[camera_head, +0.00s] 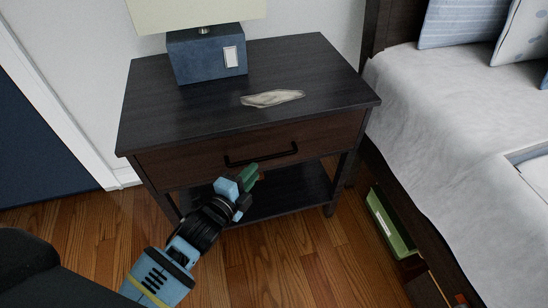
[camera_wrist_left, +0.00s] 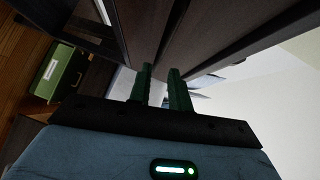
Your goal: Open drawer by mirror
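A dark wood nightstand (camera_head: 290,62) has one brown drawer (camera_head: 190,162) with a black bar handle (camera_head: 262,157). The drawer front looks flush with the frame, so the drawer appears shut. My left gripper (camera_head: 250,178) is in front of the drawer, a little below the left part of the handle in the head view, apart from it. Its two green fingers (camera_wrist_left: 160,82) show a gap between them in the left wrist view, with nothing held. I cannot make out a mirror. My right gripper is not in view.
A lamp with a blue base (camera_head: 207,54) and a pale flat item (camera_head: 272,98) are on the nightstand. A bed (camera_head: 440,115) stands at the right. A green box (camera_head: 391,222) is on the floor beside it, also in the left wrist view (camera_wrist_left: 58,75). The wood floor (camera_head: 290,262) in front is clear.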

